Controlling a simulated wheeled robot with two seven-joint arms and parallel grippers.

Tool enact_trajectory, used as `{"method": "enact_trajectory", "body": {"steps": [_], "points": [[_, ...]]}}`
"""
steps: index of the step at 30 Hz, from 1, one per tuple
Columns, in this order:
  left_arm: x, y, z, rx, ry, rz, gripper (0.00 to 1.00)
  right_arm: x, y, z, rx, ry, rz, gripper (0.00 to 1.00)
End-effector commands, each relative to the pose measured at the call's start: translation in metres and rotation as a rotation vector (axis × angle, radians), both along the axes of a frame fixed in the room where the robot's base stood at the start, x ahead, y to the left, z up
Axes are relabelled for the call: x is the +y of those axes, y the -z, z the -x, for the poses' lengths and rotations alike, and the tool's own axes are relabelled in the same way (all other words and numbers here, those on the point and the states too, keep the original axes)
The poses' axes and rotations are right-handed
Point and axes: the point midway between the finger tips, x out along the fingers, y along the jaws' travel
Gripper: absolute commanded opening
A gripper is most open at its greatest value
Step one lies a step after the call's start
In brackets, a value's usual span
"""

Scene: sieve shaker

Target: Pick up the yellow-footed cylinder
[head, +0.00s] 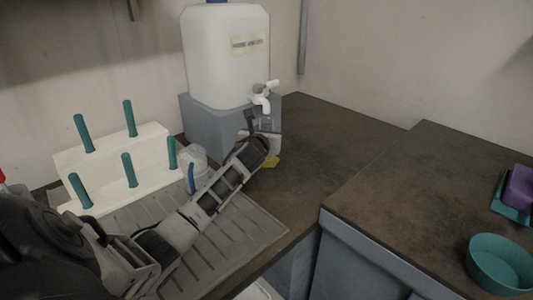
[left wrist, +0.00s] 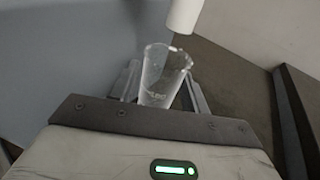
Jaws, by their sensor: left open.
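The yellow-footed cylinder shows in the head view only as a yellow foot (head: 271,162) on the dark counter below the dispenser tap; my arm and gripper hide most of the rest. In the left wrist view its clear, see-through body (left wrist: 162,76) stands between the two fingers, with its open rim under the white spout. My left gripper (head: 263,125) is open and reaches in around the cylinder, a finger on each side; it also shows in the left wrist view (left wrist: 162,88). I cannot tell whether either finger touches it. My right gripper is not in view.
A white dispenser (head: 226,55) with a white tap (head: 264,94) stands on a blue-grey block (head: 212,128). A white rack (head: 105,163) with teal pegs and a grey ribbed mat (head: 240,235) are left. A teal bowl (head: 500,264) sits right; the middle counter is clear.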

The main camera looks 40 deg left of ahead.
Motion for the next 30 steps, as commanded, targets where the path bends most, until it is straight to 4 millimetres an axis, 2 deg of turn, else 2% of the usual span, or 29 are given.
{"method": "enact_trajectory", "body": {"steps": [4, 5, 9, 10, 20, 30], "points": [[0.0, 0.0, 0.0, 0.0, 0.0, 0.0, 0.46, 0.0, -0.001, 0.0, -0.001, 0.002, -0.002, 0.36], [0.0, 0.0, 0.0, 0.0, 0.0, 0.001, 0.43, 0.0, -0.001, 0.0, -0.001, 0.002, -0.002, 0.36], [0.0, 0.0, 0.0, 0.0, 0.0, 0.001, 0.04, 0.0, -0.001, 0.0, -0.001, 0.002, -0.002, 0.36], [0.0, 0.0, 0.0, 0.0, 0.0, 0.001, 0.0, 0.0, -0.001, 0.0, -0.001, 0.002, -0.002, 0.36], [0.0, -0.002, 0.0, -0.002, 0.001, -0.001, 0.0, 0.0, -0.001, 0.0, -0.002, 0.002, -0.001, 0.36], [-0.002, -0.013, 0.004, -0.001, 0.002, -0.002, 0.0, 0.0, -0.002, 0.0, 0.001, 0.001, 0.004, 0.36]]}}
